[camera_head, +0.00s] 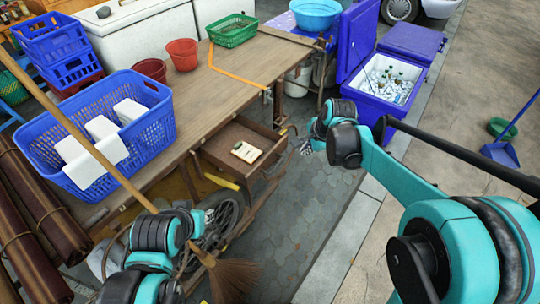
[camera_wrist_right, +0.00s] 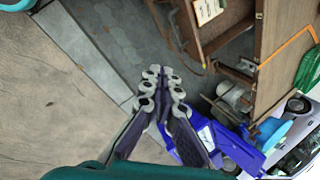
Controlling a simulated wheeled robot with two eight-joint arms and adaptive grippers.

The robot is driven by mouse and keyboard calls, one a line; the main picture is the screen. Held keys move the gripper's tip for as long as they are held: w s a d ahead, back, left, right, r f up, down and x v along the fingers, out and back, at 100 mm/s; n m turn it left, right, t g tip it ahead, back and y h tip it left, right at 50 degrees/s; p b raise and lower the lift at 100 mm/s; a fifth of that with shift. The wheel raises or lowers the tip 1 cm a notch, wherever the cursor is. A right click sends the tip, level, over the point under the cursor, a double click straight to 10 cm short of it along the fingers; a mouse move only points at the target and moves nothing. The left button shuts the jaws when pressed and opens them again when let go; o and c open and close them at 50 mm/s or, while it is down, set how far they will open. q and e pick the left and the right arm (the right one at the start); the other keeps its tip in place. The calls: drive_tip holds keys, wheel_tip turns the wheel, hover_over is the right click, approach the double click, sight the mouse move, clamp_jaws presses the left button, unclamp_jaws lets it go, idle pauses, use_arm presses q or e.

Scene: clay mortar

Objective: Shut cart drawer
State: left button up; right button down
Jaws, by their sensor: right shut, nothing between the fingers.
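The wooden cart (camera_head: 215,95) has its drawer (camera_head: 232,134) pulled out, with a small pale box or booklet (camera_head: 246,151) lying inside. In the right wrist view the drawer (camera_wrist_right: 222,30) is at the top, cut off by the edge. My right gripper (camera_head: 306,147) is shut and empty, to the right of the drawer's front and apart from it. It also shows in the right wrist view (camera_wrist_right: 160,82), with its fingers together over the paving. My left gripper (camera_head: 207,217) is near the cart's wheel, below the drawer; its fingers are too small to read.
A blue basket (camera_head: 150,115) with white blocks, red buckets (camera_head: 182,54) and a green basket (camera_head: 233,31) stand on the cart top. A blue cooler (camera_head: 388,90) with bottles stands right of the cart. A broom (camera_head: 232,278) leans at the front left. Bare paving lies before the drawer.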

drive_tip(key=w+a+f+m+g+p, duration=0.1)
drive_tip(key=w+a+f+m, duration=0.1)
drive_tip(key=w+f+m, duration=0.15)
drive_tip(key=w+a+f+m+p, duration=0.1)
drive_tip(key=w+a+f+m, duration=0.15)
drive_tip(key=w+f, duration=0.2)
drive_tip(key=m+g+y+b, duration=0.1)
drive_tip(key=m+b, duration=0.3)
approach(269, 158)
drive_tip(key=f, duration=0.1)
drive_tip(key=s+a+f, duration=0.1)
drive_tip(key=f, duration=0.1)
drive_tip(key=a+f, duration=0.1)
drive_tip(key=f, duration=0.1)
drive_tip(key=shift+s+a+f, duration=0.15)
drive_tip(key=shift+s+a, duration=0.05)
drive_tip(key=shift+s, duration=0.05)
